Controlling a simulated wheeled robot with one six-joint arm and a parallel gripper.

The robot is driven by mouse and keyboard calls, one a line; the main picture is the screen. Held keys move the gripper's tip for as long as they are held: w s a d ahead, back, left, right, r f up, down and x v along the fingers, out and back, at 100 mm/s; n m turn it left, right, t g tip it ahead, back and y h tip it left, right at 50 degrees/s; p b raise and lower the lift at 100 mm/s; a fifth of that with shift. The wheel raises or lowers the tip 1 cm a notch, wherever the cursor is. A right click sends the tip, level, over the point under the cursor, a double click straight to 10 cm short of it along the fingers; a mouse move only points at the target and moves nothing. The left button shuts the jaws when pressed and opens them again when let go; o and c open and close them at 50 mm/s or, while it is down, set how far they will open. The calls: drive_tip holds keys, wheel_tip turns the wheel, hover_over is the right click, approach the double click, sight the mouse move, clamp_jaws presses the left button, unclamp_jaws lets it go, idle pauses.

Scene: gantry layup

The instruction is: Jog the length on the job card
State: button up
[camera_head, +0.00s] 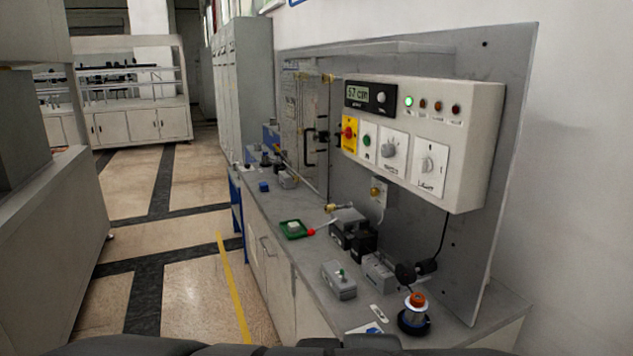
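A pale control box (468,140) is mounted on the grey back panel, at the upper right of the bench. Its small dark display (358,94) seems to read "57 cm", with a round white knob (380,97) beside it. Below are a red stop button (348,132) on yellow, a green button (366,140), a rotary selector (390,147) and a switch (428,164). One lamp (408,102) glows green and the lamps beside it look dark red. I cannot pick out a readable job card. My gripper is not in view.
The grey bench top (318,258) holds a green tray (293,230), a grey button box (338,281) and an orange-topped spool (415,315). A glazed door or guard (305,130) stands left of the box. Tiled floor with a yellow line (235,290) is clear at left.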

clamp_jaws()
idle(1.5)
